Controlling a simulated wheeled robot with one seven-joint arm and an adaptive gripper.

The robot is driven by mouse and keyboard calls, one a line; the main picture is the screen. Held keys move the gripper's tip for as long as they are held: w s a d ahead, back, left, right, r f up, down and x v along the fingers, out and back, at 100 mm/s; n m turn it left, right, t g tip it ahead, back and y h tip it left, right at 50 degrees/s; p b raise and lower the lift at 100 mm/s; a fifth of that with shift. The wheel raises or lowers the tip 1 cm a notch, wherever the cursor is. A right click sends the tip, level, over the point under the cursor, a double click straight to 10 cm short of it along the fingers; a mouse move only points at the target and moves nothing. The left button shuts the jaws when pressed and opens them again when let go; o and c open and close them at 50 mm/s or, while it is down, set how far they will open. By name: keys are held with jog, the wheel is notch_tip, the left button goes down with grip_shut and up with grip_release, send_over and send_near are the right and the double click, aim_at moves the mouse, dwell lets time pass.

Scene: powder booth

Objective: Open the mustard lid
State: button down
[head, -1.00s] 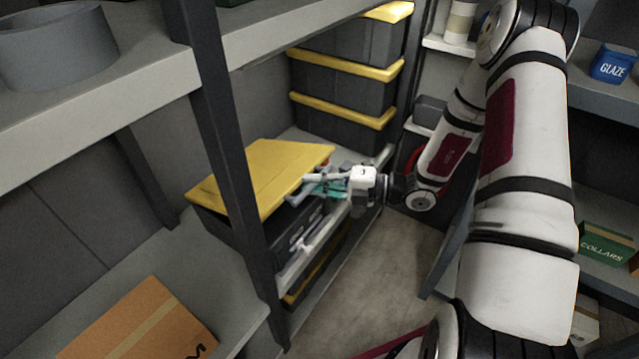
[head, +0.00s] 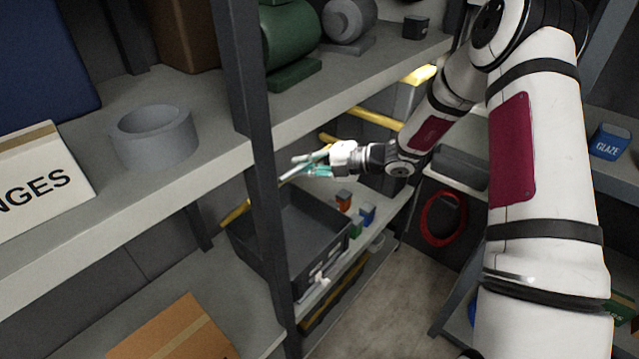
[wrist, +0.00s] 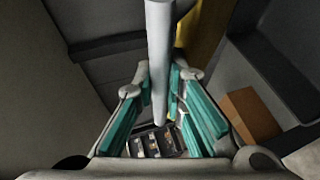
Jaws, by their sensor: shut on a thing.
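The dark grey bin (head: 335,245) stands open on the shelf in the head view, and its inside looks empty where it shows. Its mustard lid (head: 236,213) is swung up at the back of the bin and shows nearly edge-on as a thin yellow strip, partly behind the shelf post. My gripper (head: 306,165) is above the bin at the lid's raised right end. In the wrist view a pale grey bar (wrist: 159,60) runs between the teal finger pads, and my gripper is shut on it. Mustard yellow (wrist: 203,38) shows behind the bar.
A dark upright post (head: 262,190) stands in front of the bin's left side. Small orange (head: 343,199), blue (head: 367,213) and green (head: 355,228) boxes stand right of the bin. A shelf with a grey ring (head: 155,138) lies above.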

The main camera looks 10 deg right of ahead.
jog(key=w+a+r, duration=0.3)
jog(key=w+r, duration=0.1)
jog(key=w, duration=0.1)
jog(key=shift+a, duration=0.35)
jog(key=shift+w, duration=0.1)
jog(key=c, duration=1.6)
grip_release()
jog(key=shift+c, duration=0.2)
jog(key=v, duration=1.2)
